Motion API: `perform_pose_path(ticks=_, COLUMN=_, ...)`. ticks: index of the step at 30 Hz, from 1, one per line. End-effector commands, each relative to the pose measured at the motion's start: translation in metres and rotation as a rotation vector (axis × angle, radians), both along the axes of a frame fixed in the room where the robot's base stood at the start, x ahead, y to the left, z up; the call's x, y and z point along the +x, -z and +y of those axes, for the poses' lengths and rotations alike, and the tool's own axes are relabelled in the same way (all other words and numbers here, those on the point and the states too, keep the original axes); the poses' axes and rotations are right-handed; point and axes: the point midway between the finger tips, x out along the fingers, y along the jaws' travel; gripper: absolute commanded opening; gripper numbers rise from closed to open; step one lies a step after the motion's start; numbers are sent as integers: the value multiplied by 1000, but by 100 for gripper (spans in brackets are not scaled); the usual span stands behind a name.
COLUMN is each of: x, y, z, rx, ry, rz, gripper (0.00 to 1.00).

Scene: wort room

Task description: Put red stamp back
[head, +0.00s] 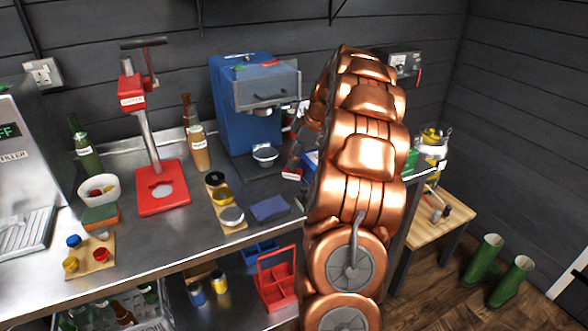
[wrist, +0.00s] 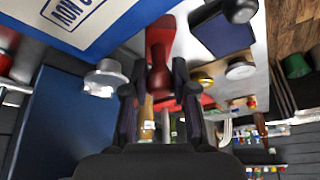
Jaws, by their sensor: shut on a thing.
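The red stamp (wrist: 160,42) is between the two dark fingers of my gripper (wrist: 159,78) in the wrist view. The fingers are shut on its narrower part, and its wider end points up in the picture. In the head view my copper arm hides most of my gripper. A small red piece with a white label (head: 291,174) shows just left of the arm; I cannot tell if it is the stamp. A white panel with blue print (wrist: 72,18) is at the upper left of the wrist view, close to the stamp. No stamp holder is clearly visible.
A blue machine (head: 240,125) stands at the back of the steel bench (head: 120,235). A dark blue pad (head: 270,208), a board with several lids (head: 229,212) and a red press (head: 163,190) are left of my arm. A wooden table (head: 445,203) is at right.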

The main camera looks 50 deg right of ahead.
Motion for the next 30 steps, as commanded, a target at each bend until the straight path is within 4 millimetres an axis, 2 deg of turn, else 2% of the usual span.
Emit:
perform_pose_path(ticks=8, x=1, y=13, z=0, rx=-2, ry=2, rz=-1, gripper=4)
perform_pose_path(ticks=15, x=0, y=42, z=0, rx=1, ry=0, rz=2, gripper=4)
perform_pose_path(ticks=28, x=1, y=49, z=0, rx=-2, ry=0, rz=-1, gripper=4)
perform_pose_path(ticks=29, x=1, y=48, z=0, rx=-2, ry=0, rz=-1, gripper=27)
perform_pose_path(ticks=30, x=1, y=47, z=0, rx=-2, ry=0, rz=-1, gripper=32)
